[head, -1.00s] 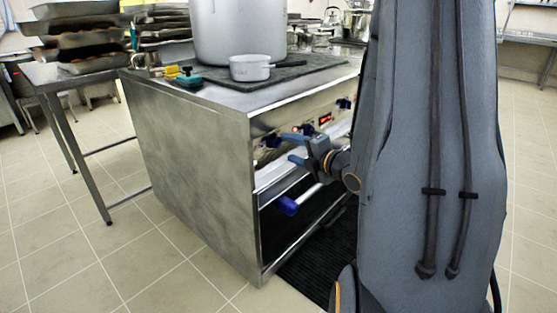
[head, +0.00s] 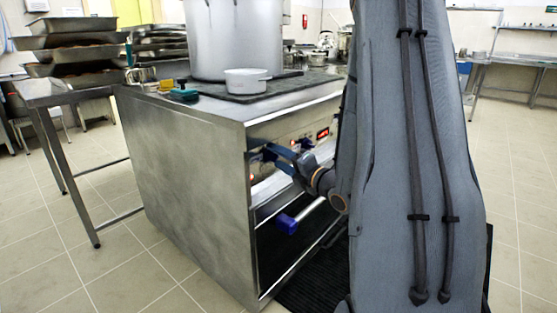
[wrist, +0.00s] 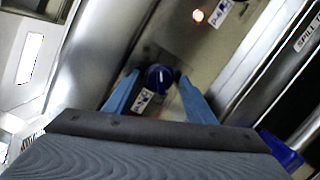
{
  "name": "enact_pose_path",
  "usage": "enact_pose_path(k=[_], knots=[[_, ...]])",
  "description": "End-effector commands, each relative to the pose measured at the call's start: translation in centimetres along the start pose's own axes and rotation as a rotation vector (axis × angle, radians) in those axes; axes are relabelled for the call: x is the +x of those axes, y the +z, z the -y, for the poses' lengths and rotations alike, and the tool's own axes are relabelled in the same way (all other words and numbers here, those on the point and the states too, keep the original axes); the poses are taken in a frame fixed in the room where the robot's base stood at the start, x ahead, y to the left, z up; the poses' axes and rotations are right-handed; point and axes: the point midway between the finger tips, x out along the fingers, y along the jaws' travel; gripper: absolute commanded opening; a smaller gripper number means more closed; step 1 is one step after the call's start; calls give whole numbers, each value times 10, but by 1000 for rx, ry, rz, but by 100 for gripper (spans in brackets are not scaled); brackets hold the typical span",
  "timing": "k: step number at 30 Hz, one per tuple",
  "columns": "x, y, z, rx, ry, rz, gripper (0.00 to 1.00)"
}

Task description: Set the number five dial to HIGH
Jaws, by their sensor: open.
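The range's front control panel (head: 300,134) faces right in the head view, largely hidden by my arm. In the wrist view a dark blue dial (wrist: 159,77) with a white pointer mark sits on the panel. A small label (wrist: 143,101) beside it is too small to read surely, so I cannot confirm its number. My gripper (wrist: 158,86) is open, its two blue fingers on either side of the dial; contact cannot be told. In the head view my gripper (head: 263,158) is at the panel's near end, hiding the dials there.
A lit indicator (wrist: 197,15) and another label (wrist: 220,14) are higher in the wrist view. A red display (head: 322,134) is farther along the panel. A blue-ended bar (head: 287,223) is below my gripper. A large pot (head: 236,40) and a small saucepan (head: 246,81) stand on top.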

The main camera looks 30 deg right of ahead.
Motion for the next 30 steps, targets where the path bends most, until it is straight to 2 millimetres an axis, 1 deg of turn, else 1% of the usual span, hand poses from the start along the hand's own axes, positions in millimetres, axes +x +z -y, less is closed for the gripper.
enact_pose_path(k=[3,9,11,15,17,25,30], knots=[[4,0,0,0,0,0,50],[4,0,0,1,0,0,50],[4,0,0,1,0,0,42],[4,0,0,1,-1,0,18],[4,0,0,1,-1,0,9],[4,0,0,26,-6,-2,9],[3,0,-1,100,-19,-8,9]])
